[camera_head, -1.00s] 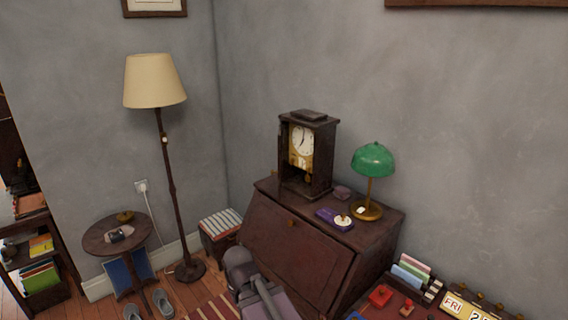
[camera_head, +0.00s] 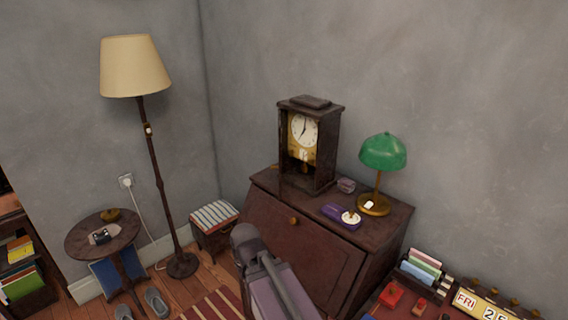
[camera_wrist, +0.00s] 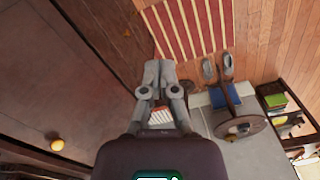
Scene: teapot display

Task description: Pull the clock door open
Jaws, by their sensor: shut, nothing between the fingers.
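The clock (camera_head: 311,147) stands upright on top of the dark wooden desk (camera_head: 262,185), with a white dial (camera_head: 303,130) and a brass-coloured panel below it. Its dark case frames the front; I cannot tell how far its door stands open. My gripper (camera_wrist: 158,72) shows in the wrist view with its grey fingers together and empty, over the floor beside the desk front. The clock is not in the wrist view. In the head view my arm rises in front of the desk, below the clock and apart from it; the fingers cannot be made out there.
A green lamp (camera_head: 383,153) and a purple box (camera_head: 340,217) stand right of the clock. A floor lamp (camera_head: 150,140), round side table (camera_head: 90,236) and striped stool (camera_head: 213,216) are to the left. The desk's round knob (camera_wrist: 57,144) shows in the wrist view.

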